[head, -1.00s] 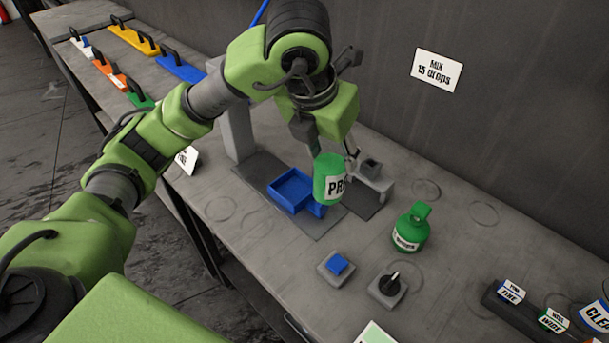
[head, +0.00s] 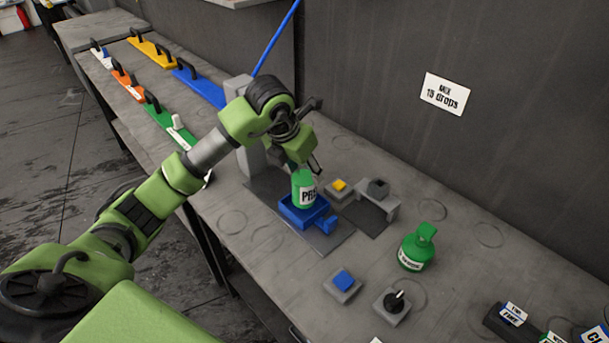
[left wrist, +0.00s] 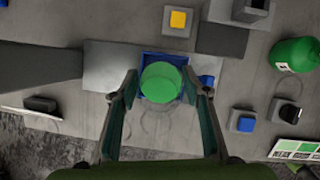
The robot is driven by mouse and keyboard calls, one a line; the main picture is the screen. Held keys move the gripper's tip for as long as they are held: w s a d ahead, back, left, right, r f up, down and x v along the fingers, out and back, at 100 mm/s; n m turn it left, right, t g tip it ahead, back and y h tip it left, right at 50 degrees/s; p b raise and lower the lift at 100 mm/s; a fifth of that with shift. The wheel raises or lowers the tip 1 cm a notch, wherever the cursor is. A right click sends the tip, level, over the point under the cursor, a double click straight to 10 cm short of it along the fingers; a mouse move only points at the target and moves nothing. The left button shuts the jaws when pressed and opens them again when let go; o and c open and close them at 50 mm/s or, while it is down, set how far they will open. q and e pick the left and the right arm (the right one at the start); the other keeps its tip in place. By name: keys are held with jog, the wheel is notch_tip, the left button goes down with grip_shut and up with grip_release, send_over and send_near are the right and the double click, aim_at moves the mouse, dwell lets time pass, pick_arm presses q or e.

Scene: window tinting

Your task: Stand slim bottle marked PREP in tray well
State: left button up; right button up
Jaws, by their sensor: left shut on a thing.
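The slim green bottle (head: 304,188) has a white label that reads "PR", the rest turned out of sight. My left gripper (head: 306,166) is shut on its upper part and holds it upright over the blue tray (head: 327,224). In the left wrist view the bottle's round green top (left wrist: 161,82) lies between the two fingers (left wrist: 163,92), with the blue tray well (left wrist: 146,60) around it. The bottle's base looks at or inside the well; I cannot tell whether it touches the floor. My right gripper is not in view.
A wider green bottle (head: 416,248) stands to the right. A blue button (head: 343,281), a black knob (head: 395,301) and a yellow button (head: 339,186) sit nearby. A grey stand (head: 378,188) is behind the tray. Colored handled tools (head: 155,50) lie at the far left.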

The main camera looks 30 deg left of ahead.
pick_arm(q)
notch_tip(320, 180, down, 2)
jog(key=shift+f+p, duration=0.1)
jog(key=shift+p, duration=0.4)
jog(key=shift+f, duration=0.15)
jog(key=shift+d+f, duration=0.1)
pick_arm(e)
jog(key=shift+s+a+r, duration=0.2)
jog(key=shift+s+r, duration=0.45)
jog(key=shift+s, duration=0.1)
pick_arm(q)
jog(key=o, duration=0.9)
jog(key=shift+f, duration=0.15)
jog(key=shift+c, duration=0.2)
jog(key=o, duration=0.4)
jog(key=shift+s, duration=0.1)
jog(key=shift+r, duration=0.2)
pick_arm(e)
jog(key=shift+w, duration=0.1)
